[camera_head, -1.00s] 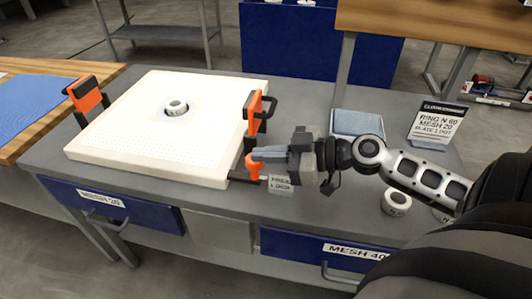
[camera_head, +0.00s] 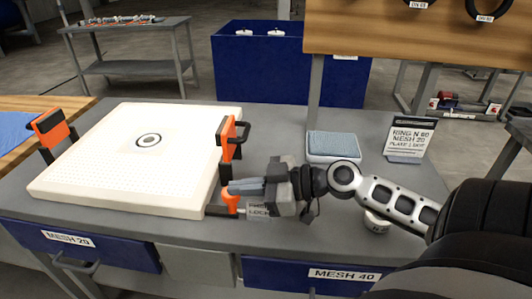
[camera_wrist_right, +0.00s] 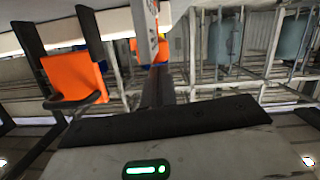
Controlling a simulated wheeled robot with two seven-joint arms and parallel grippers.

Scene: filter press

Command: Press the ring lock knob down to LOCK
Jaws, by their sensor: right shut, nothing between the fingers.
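The orange ring lock knob (camera_head: 230,203) stands at the front right corner of the white perforated plate (camera_head: 120,185), by a small FREE/LOCK label (camera_head: 257,209) partly covered by my right gripper. My right gripper (camera_head: 242,187) is shut and empty. Its fingers point left and lie over the top of the knob, seemingly touching it. A dark ring with a pale centre (camera_head: 149,139) sits in the middle of the plate. My left gripper is not in view.
Orange clamps stand at the plate's right edge (camera_head: 227,130) and left edge (camera_head: 50,128). A white roll (camera_head: 377,222) is partly behind my arm.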

